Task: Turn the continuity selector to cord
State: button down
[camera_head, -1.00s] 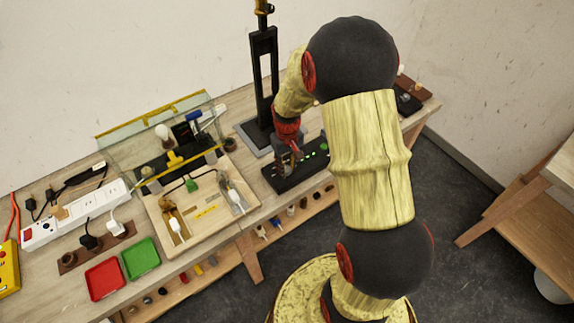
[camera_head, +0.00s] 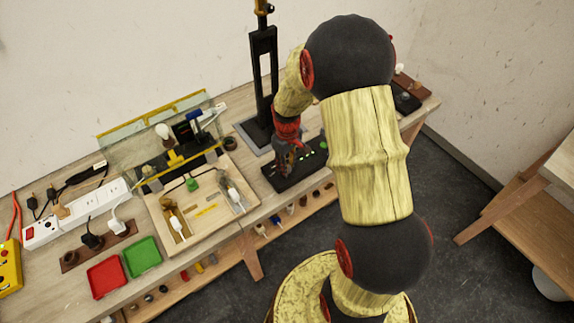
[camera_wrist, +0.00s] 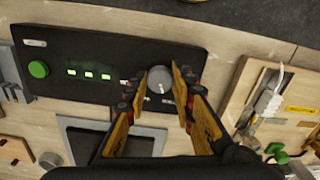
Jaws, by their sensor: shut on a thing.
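The continuity selector is a grey round knob (camera_wrist: 157,82) on a black panel (camera_wrist: 60,62) in the wrist view. The panel carries a green button (camera_wrist: 39,69) and lit green indicators (camera_wrist: 90,75) left of the knob. My gripper (camera_wrist: 159,88) is shut on the knob, one finger on each side. A white pointer mark shows on the knob; the labels beside it are too small to read. In the head view the panel (camera_head: 275,181) lies on the bench and my gripper (camera_head: 284,168) is low over its left part, with the knob hidden.
A wooden tray (camera_head: 212,222) with cord parts lies left of the panel. A black lamp stand (camera_head: 262,75) rises behind it. Red (camera_head: 106,277) and green (camera_head: 142,257) trays and a white power strip (camera_head: 75,218) are further left.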

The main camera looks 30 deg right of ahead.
jog(key=c, duration=1.5)
grip_release()
jog(key=shift+c, duration=0.2)
jog(key=shift+o, duration=0.2)
jog(key=shift+r, duration=0.1)
notch_tip(320, 180, up, 12)
